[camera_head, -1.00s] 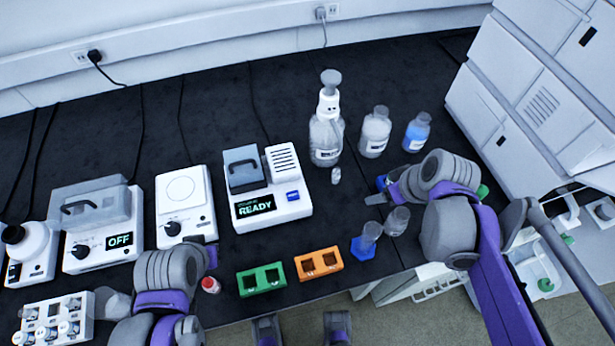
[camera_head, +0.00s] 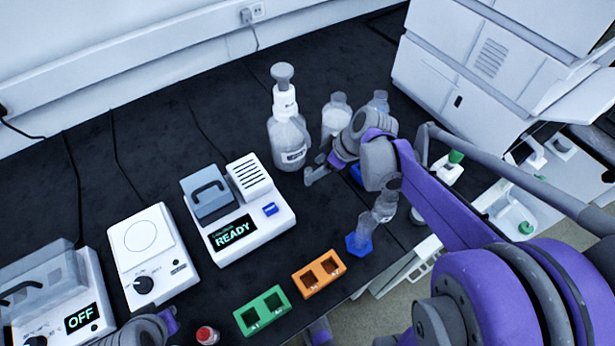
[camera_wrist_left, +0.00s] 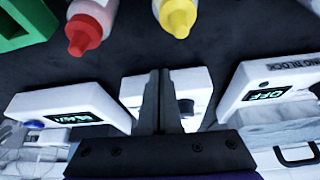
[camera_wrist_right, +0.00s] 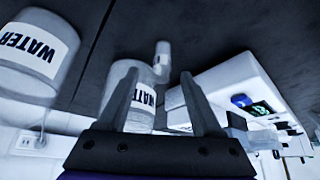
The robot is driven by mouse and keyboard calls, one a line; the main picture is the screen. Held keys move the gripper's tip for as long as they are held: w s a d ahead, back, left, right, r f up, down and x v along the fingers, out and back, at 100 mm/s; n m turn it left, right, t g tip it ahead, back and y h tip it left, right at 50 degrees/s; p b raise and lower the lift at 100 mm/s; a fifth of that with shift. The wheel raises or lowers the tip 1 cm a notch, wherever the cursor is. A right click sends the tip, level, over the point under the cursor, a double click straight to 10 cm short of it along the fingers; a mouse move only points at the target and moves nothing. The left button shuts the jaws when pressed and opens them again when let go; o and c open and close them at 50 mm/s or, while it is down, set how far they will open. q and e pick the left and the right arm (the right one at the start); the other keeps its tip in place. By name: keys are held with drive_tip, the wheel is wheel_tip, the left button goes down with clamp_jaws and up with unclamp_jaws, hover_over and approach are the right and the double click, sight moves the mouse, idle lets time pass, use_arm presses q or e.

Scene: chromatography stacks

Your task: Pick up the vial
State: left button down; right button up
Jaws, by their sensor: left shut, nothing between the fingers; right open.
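A small clear vial (camera_wrist_right: 162,55) stands on the black bench beyond my right fingertips in the right wrist view, roughly between the fingers and apart from them. In the head view it cannot be made out; my right gripper (camera_head: 316,167) is beside the spray bottle (camera_head: 290,140), where the vial stood. The right gripper, also in the right wrist view (camera_wrist_right: 159,78), is open and empty. My left gripper (camera_wrist_left: 158,75) is shut and empty; in the head view only part of it shows at the lower left.
A labelled bottle (camera_head: 336,115) stands behind my right gripper. The device reading READY (camera_head: 262,235) is left of it. A red-capped bottle (camera_head: 207,335) is near the left arm.

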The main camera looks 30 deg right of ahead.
drive_tip(key=b+x, duration=0.1)
drive_tip(key=x, duration=0.4)
drive_tip(key=shift+s+a+f, duration=0.15)
drive_tip(key=shift+f, duration=0.1)
clamp_jaws()
